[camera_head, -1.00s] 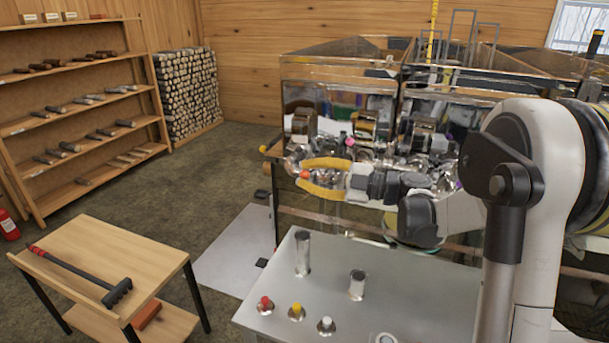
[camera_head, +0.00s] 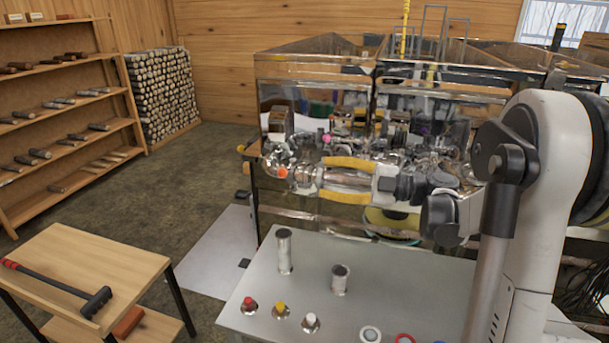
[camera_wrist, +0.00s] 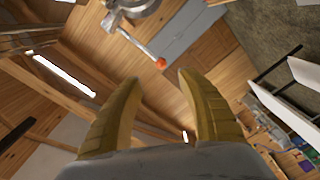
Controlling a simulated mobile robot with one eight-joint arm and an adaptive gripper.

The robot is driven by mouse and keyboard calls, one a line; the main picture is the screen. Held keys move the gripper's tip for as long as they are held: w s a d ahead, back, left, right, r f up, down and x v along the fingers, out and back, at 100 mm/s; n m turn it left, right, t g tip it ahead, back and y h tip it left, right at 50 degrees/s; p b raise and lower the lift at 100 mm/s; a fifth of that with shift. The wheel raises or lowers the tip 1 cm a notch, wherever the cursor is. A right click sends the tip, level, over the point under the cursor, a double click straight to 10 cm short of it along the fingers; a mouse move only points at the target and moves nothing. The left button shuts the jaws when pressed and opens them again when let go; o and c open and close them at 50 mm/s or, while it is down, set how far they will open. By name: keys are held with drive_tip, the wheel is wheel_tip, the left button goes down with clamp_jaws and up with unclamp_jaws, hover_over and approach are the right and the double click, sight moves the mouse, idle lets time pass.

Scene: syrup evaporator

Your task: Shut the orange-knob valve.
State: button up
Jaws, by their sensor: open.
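The orange knob (camera_head: 282,172) shows in the head view at the left front of the shiny evaporator. In the wrist view the orange knob (camera_wrist: 160,63) tips a silver lever (camera_wrist: 138,43) that runs from a round metal valve body (camera_wrist: 125,14). My gripper (camera_head: 322,179) has its yellow fingers spread and empty, to the right of the knob in the head view. In the wrist view the knob lies ahead of my gripper (camera_wrist: 159,78), in line with the gap between the fingertips and apart from them. Metal fittings crowd around the valve in the head view.
The evaporator (camera_head: 315,68) fills the space behind my gripper. A pink knob (camera_head: 326,138) sits among its pipes. A metal table (camera_head: 250,272) in front carries metal cylinders and several small coloured knobs.

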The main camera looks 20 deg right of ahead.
drive_tip(key=shift+s+d, duration=0.4)
drive_tip(key=shift+d, duration=0.2)
